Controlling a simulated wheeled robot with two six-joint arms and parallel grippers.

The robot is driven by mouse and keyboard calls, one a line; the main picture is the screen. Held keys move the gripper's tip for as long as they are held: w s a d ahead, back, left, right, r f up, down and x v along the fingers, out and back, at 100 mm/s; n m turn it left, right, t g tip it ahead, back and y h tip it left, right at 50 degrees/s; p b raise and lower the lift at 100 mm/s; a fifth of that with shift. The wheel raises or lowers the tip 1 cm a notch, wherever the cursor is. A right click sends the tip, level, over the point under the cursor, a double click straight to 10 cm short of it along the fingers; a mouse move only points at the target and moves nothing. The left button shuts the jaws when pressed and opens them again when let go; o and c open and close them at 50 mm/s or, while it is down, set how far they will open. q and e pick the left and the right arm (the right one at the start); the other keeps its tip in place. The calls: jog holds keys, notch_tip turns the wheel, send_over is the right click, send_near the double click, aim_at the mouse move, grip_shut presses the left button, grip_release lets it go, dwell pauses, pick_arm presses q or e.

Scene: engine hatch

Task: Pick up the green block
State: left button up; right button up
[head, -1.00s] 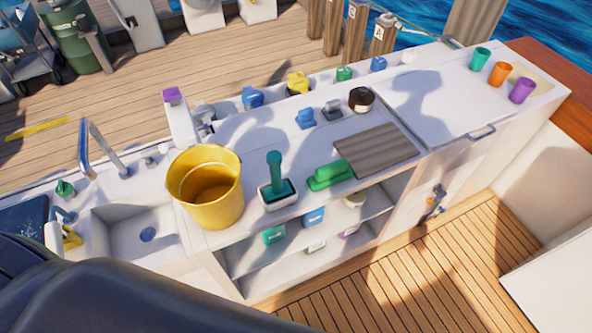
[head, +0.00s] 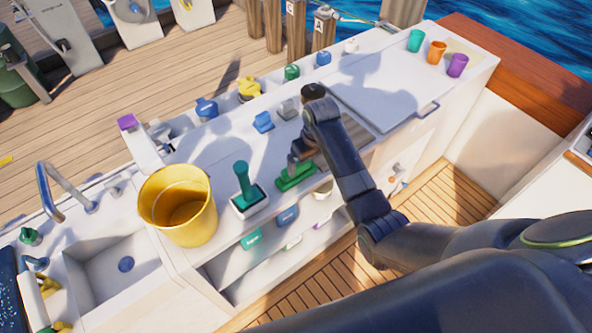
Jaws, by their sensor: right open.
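A green block (head: 296,178) lies on the white counter, right of a green upright handle in a white holder. My right arm reaches in from the right, and my right gripper (head: 293,162) points down at the top of the green block. The gripper is open; its fingers are small and partly hidden by the wrist, so I cannot tell whether they touch the block. A smaller green item (head: 252,240) is on the shelf below. My left gripper is out of view.
A yellow bucket (head: 165,206) and the green upright handle (head: 243,180) stand left of the block. A brown board lies partly behind my right arm. Blue items (head: 263,122) stand behind. Several cups (head: 437,53) are at the far right.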

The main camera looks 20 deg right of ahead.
notch_tip(320, 180, up, 11)
jog(key=w+a+n, duration=0.1)
jog(key=w+a, duration=0.1)
send_over(298, 166)
notch_tip(298, 166, down, 11)
jog(key=shift+r+b, duration=0.1)
jog(key=shift+b, duration=0.3)
jog(key=shift+w+f, duration=0.1)
jog(key=shift+f, duration=0.9)
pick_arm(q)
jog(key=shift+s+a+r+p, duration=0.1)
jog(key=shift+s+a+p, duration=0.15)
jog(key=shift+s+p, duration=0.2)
pick_arm(e)
jog(key=shift+w+a+f, duration=0.1)
jog(key=shift+w+f, duration=0.05)
jog(key=shift+f, duration=0.85)
jog(key=shift+w+f, duration=0.15)
jog(key=shift+f, duration=0.8)
jog(key=shift+c, duration=0.3)
jog(key=c, duration=0.7)
